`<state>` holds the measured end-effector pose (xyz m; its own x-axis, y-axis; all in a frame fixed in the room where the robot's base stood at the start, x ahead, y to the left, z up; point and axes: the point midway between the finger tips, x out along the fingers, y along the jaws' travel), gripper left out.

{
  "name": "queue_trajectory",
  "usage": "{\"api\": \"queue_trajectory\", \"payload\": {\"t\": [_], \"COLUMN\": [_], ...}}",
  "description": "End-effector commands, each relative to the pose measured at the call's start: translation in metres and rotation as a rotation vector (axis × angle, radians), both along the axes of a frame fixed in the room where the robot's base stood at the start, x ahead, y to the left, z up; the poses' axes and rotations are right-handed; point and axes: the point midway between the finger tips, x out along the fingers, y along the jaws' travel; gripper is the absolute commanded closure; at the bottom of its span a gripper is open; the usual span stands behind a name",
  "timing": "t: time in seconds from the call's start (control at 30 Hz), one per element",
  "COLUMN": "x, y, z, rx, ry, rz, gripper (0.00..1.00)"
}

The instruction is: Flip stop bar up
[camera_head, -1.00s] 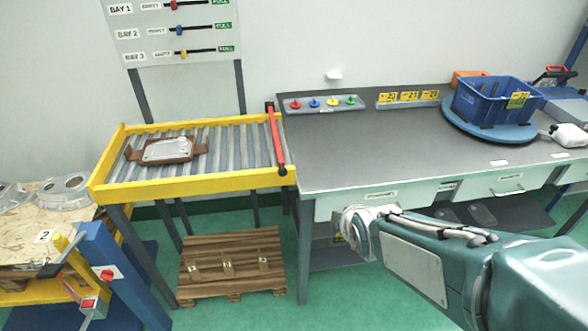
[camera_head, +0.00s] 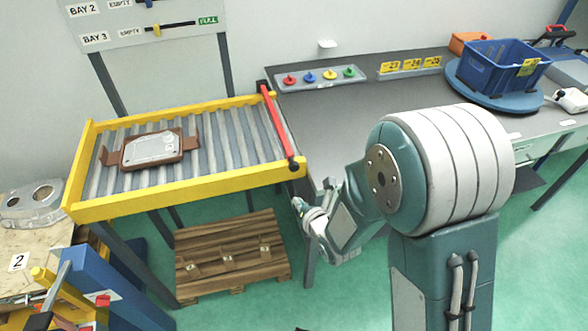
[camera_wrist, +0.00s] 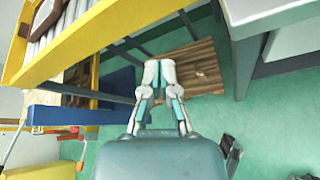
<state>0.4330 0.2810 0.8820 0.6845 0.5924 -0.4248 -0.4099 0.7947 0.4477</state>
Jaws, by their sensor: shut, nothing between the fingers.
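The red stop bar (camera_head: 277,125) lies low along the right end of the roller conveyor (camera_head: 170,203), from a dark mount at the back to a dark end near the front yellow rail. It is not clearly visible in the wrist view. My gripper (camera_head: 298,204) is just below and in front of the conveyor's front right corner, apart from the bar. In the wrist view my gripper (camera_wrist: 158,72) is shut and empty, with its fingertips together.
A brown carrier with a grey casting (camera_head: 153,148) sits on the rollers. The workbench (camera_head: 390,100) stands close on the right, with a blue crate (camera_head: 502,78) on a turntable. A wooden pallet (camera_head: 232,255) lies on the floor below.

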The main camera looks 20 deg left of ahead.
Motion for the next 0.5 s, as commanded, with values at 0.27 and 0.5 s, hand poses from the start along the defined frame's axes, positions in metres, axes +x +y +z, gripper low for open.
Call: {"api": "queue_trajectory", "payload": {"t": [0.27,0.5], "x": [0.0,0.011], "y": [0.0,0.013], "z": [0.0,-0.009], "rx": [-0.003,-0.008], "ry": [-0.006,-0.005], "rz": [0.004,0.004], "gripper": [1.0,1.0]}}
